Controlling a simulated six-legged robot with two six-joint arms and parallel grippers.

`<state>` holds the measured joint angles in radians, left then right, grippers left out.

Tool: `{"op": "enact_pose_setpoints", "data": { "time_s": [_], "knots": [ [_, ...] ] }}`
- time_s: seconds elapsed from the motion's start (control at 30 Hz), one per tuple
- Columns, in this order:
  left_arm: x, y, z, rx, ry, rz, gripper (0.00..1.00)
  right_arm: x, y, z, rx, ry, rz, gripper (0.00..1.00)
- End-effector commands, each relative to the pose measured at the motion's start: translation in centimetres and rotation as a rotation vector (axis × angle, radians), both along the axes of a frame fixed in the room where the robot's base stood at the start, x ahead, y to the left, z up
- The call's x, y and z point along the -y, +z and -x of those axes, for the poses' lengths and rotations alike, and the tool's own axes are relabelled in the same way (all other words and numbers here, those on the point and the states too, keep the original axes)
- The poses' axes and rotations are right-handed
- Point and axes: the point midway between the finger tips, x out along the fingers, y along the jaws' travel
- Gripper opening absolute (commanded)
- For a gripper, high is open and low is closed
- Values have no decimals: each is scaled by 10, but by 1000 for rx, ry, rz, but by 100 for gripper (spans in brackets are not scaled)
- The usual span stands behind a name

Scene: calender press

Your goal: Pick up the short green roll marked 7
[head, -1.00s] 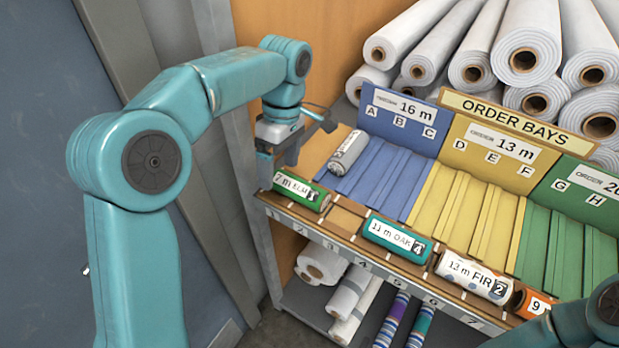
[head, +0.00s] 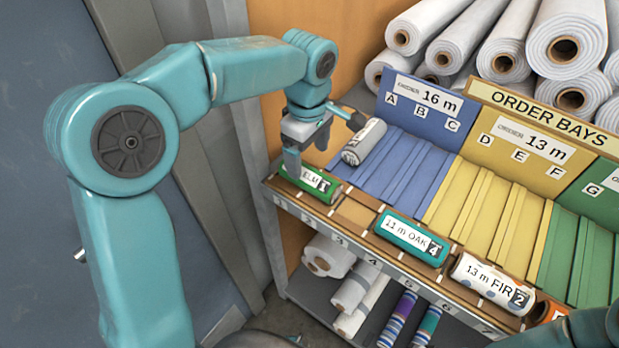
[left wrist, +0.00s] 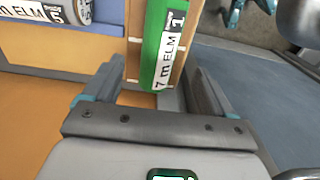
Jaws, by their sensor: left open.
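The short green roll (head: 327,193), labelled 7 m ELM with a 1 at its end, lies in the left end of the front rack. My left gripper (head: 308,156) is open above it, and one finger hides the left part of its label. In the left wrist view the green roll (left wrist: 161,50) shows its full label beyond the open fingers of my left gripper (left wrist: 153,85), roughly in line with the gap between them. I cannot see contact. My right gripper is out of view; only part of my right arm shows at the lower right.
A grey roll (head: 363,142) lies in the blue bay (head: 395,175), close to my left gripper. Teal 11 m OAK (head: 408,238) and white 13 m FIR (head: 487,283) rolls lie farther right in the front rack (head: 350,236). An empty slot lies right of the green roll.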

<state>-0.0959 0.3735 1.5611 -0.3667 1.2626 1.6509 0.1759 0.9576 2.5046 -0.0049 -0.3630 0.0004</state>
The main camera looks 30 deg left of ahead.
Motion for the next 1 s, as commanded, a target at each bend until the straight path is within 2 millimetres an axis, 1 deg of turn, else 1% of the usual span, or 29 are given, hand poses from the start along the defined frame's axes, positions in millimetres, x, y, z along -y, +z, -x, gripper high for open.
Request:
{"op": "enact_pose_setpoints", "data": {
  "time_s": [0.03, 0.23, 0.4, 0.5, 0.6, 0.77, 0.8, 0.83, 0.87, 0.9, 0.97, 1.0],
  "knots": [
    [0, -7, 0, -2, 0, 0, 85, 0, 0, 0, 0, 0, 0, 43],
    [-1, -22, -2, -3, -1, 0, 85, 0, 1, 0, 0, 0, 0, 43],
    [-2, -50, -3, -5, 0, 0, 85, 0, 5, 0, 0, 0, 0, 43],
    [-1, -62, -3, -2, -1, 0, 85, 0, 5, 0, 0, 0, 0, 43],
    [-1, -66, -3, -1, -1, 0, 85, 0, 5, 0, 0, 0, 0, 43],
    [-1, -66, -3, 0, -1, 0, 85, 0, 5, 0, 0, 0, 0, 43],
    [-1, -66, -3, 0, -1, 0, 79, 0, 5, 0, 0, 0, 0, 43],
    [-1, -66, -3, 0, -1, 0, 69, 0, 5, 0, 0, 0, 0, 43],
    [-1, -66, -3, 0, -1, 0, 59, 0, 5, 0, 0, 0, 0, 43],
    [-1, -66, -3, 0, -1, 0, 46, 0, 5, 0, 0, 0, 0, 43],
    [-1, -66, -3, 0, -1, 0, 26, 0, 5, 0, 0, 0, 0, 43],
    [-1, -66, -3, 0, -1, 0, 23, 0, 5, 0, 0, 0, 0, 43]
  ]
}}
